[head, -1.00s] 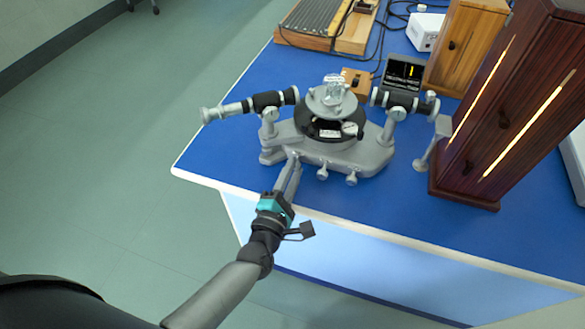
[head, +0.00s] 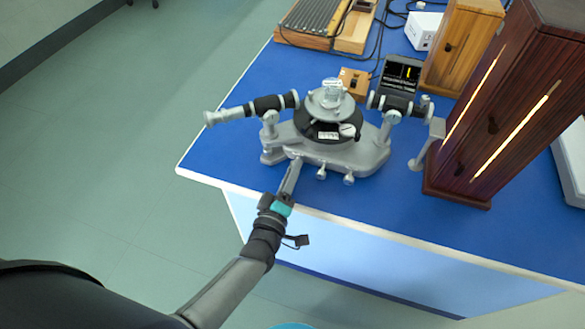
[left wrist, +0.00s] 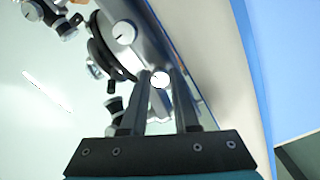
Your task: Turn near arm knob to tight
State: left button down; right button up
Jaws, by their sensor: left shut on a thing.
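The grey spectrometer (head: 350,157) stands near the front edge of the blue bench. My left gripper (head: 297,164) reaches in to the left end of its front side. In the left wrist view the fingers (left wrist: 160,92) are shut on a small round pale knob (left wrist: 160,79) with a dark mark on its face. In the head view the fingers hide this knob. Two more front knobs show to its right, a middle one (head: 321,174) and a right one (head: 349,179). A neighbouring knob (left wrist: 125,33) also shows in the left wrist view. My right gripper is out of view.
The telescope tube (head: 250,108) sticks out to the left above my gripper. A dark wooden cabinet (head: 490,125) with glowing slits stands at the right. A small stand (head: 428,145) is beside it. The bench's front edge (head: 390,237) runs below the instrument.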

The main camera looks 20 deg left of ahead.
pick_arm(q)
jog(key=shift+m+p, duration=0.35)
jog(key=shift+m, duration=1.35)
jog(key=c, duration=0.7)
grip_release()
jog(key=shift+o, duration=0.2)
jog(key=shift+s, duration=0.1)
jog(key=s+p, duration=0.1)
jog(key=s, duration=1.4)
jog(key=shift+a, duration=0.25)
